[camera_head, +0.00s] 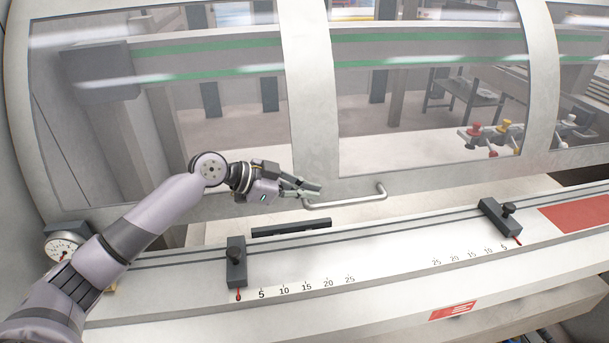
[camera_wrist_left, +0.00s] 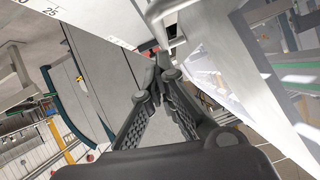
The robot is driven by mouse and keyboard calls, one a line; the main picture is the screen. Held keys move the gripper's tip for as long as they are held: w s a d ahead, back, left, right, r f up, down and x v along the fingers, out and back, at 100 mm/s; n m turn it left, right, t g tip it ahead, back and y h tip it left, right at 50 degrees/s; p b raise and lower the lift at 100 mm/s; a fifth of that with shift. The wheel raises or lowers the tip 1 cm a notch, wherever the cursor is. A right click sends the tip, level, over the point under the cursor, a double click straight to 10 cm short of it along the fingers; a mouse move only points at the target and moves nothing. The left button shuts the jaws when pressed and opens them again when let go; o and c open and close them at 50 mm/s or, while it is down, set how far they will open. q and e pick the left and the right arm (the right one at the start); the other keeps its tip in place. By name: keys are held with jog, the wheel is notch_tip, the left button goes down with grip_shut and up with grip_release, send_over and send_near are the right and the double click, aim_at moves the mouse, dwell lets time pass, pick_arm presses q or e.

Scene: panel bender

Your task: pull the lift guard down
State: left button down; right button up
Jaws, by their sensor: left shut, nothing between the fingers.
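The lift guard (camera_head: 308,100) is a pale frame with large clear panes, standing across the back of the machine. Its lower rail sits above the bed, with a gap under it at the middle. A pale bar handle (camera_head: 345,201) is fixed to this rail. My left gripper (camera_head: 318,188) is at the handle's left end, its fingers pointing right. In the left wrist view the fingers (camera_wrist_left: 163,62) come together at the tips with nothing between them. A grey bar-like part shows just beyond the tips; I cannot tell whether they touch it. My right gripper is not in view.
The white bed (camera_head: 330,262) with a printed scale runs along the front. Two dark stops (camera_head: 236,262) (camera_head: 500,218) stand on it. A round dial gauge (camera_head: 62,246) is at the left beside my arm. Red and yellow knobs (camera_head: 504,128) show behind the right pane.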

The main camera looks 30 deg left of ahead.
pick_arm(q)
jog(key=f+b, duration=0.1)
jog(key=f, duration=0.1)
jog(key=f+b, duration=0.2)
jog(key=f, duration=0.1)
jog(key=a+f+b, duration=0.1)
jog(key=f+b, duration=0.1)
jog(key=f, duration=0.1)
jog(key=shift+w+f+b, duration=0.1)
jog(key=shift+f+b, duration=0.1)
jog(key=shift+b, duration=0.25)
jog(key=shift+r, duration=0.2)
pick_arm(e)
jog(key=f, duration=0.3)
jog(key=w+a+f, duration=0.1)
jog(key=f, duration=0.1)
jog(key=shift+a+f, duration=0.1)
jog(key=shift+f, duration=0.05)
pick_arm(q)
jog(key=shift+w, duration=0.1)
